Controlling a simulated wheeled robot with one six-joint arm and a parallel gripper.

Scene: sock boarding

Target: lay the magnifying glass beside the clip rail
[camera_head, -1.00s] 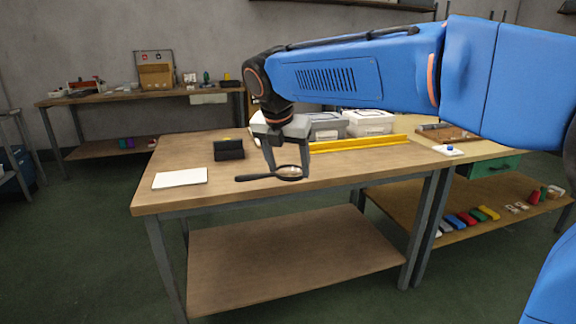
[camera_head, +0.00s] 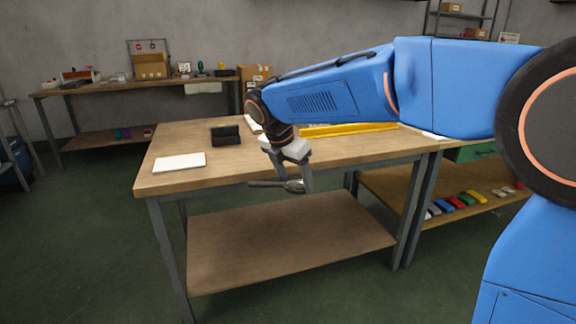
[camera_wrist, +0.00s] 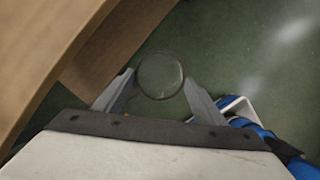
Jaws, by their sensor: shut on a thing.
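My gripper (camera_head: 294,186) is shut on the magnifying glass (camera_head: 268,184). In the head view the glass is held just off the front edge of the near table, with its dark handle pointing left. In the wrist view its round lens (camera_wrist: 160,75) sits between the two fingers (camera_wrist: 158,92), above the green floor. The handle cannot be made out there. The yellow rail (camera_head: 348,129), which may be the clip rail, lies along the back right of the tabletop. My arm covers part of the area behind it.
The near table (camera_head: 215,176) has a white sheet (camera_head: 180,162) at its left and a black stand (camera_head: 226,135) behind that. The front middle of the tabletop is clear. A lower shelf (camera_head: 290,240) lies below. Several coloured blocks lie on the shelf at right.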

